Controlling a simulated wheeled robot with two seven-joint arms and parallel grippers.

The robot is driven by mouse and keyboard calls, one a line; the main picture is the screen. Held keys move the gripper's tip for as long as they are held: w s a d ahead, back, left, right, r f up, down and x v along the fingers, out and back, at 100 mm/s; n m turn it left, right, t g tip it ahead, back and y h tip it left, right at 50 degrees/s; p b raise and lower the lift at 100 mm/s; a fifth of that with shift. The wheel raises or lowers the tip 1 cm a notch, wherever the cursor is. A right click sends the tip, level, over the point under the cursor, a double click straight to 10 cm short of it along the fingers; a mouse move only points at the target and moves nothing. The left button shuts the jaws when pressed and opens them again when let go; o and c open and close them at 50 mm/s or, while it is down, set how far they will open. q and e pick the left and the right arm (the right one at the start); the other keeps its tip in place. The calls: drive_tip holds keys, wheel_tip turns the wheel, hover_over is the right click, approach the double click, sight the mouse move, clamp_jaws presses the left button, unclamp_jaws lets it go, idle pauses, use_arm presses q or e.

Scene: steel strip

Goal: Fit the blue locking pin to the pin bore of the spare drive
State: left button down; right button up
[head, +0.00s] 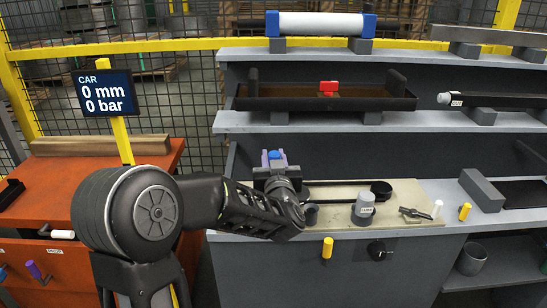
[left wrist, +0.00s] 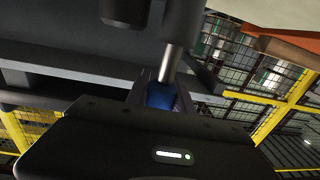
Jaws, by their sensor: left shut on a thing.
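My left gripper (head: 277,160) is over the left end of the pale mat (head: 412,213) on the bench. It is shut on the blue locking pin (head: 275,154), whose blue head shows between the fingers. In the left wrist view the pin's blue head (left wrist: 161,95) is gripped and its bare steel shank (left wrist: 171,62) points up in the picture. A dark cylindrical part (left wrist: 123,12) is near it, apart from the shank. I cannot tell for certain which part is the spare drive or where its pin bore is. My right gripper is not in view.
A grey labelled can (head: 364,208) and a small tool (head: 413,214) are on the mat. Shelves above hold a white cylinder with blue ends (head: 318,24) and a dark tray (head: 285,104). A grey block (head: 482,191) is on the right. A screen (head: 103,94) reads 0 mm, 0 bar.

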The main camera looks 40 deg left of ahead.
use_arm(q)
drive_tip(key=shift+f+b, duration=0.6)
drive_tip(key=shift+f, duration=0.25)
drive_tip(key=c, duration=1)
unclamp_jaws()
drive_tip(key=shift+r, duration=0.1)
drive_tip(key=shift+s+d, duration=0.2)
drive_tip(key=p+v, duration=0.1)
drive_tip(key=v, duration=0.6)
drive_tip(key=shift+s+d, duration=0.1)
